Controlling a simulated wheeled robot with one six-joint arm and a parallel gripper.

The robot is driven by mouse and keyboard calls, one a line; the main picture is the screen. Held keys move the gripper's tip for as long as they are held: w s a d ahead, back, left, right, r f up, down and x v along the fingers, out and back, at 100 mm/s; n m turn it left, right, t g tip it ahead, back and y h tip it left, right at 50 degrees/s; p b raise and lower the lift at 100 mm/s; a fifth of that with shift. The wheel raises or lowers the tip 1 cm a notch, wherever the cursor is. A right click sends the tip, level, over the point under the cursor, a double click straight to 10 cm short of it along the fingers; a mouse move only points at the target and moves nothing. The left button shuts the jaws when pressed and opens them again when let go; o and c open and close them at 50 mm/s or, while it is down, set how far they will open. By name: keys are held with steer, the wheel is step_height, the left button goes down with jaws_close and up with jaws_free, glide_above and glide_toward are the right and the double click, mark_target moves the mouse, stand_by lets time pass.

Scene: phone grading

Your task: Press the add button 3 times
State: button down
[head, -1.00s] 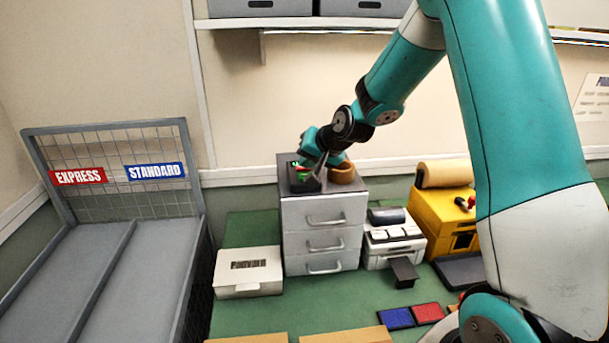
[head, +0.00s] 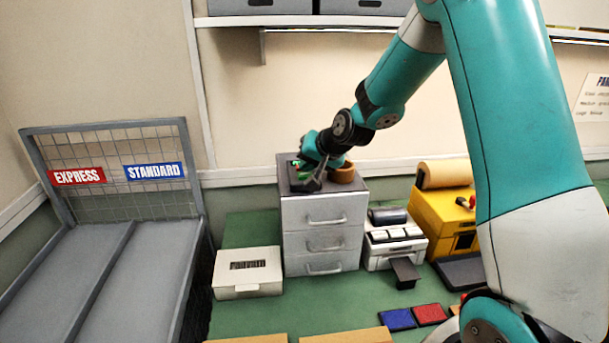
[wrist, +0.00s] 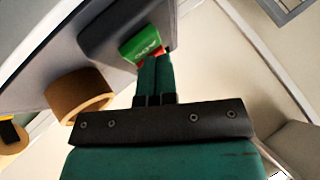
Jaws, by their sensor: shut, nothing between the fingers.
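A dark box on top of the grey drawer cabinet carries a green button marked ADD (wrist: 142,45). In the head view the button shows only as a small green patch (head: 297,163), partly hidden by my wrist. My gripper (wrist: 158,62) is shut and empty, with its fingertips at the lower edge of the green button in the wrist view. A red part shows beside the fingertips. I cannot tell whether the fingers touch the button. In the head view my gripper (head: 312,180) is over the dark box (head: 296,183).
A brown tape roll (wrist: 78,95) stands close beside my gripper on the cabinet (head: 300,210). A white box (head: 247,272) is left of the cabinet. A white printer (head: 385,256) and a yellow machine (head: 458,205) stand to the right.

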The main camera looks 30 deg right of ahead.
mark_target(307, 173)
steer(key=shift+f, duration=0.3)
steer(key=shift+r, duration=0.1)
stand_by(0.3)
steer(key=shift+r+p, duration=0.4)
steer(key=shift+r, duration=0.4)
steer(key=shift+r+p, duration=1.7)
steer(key=shift+r, duration=0.85)
stand_by(0.5)
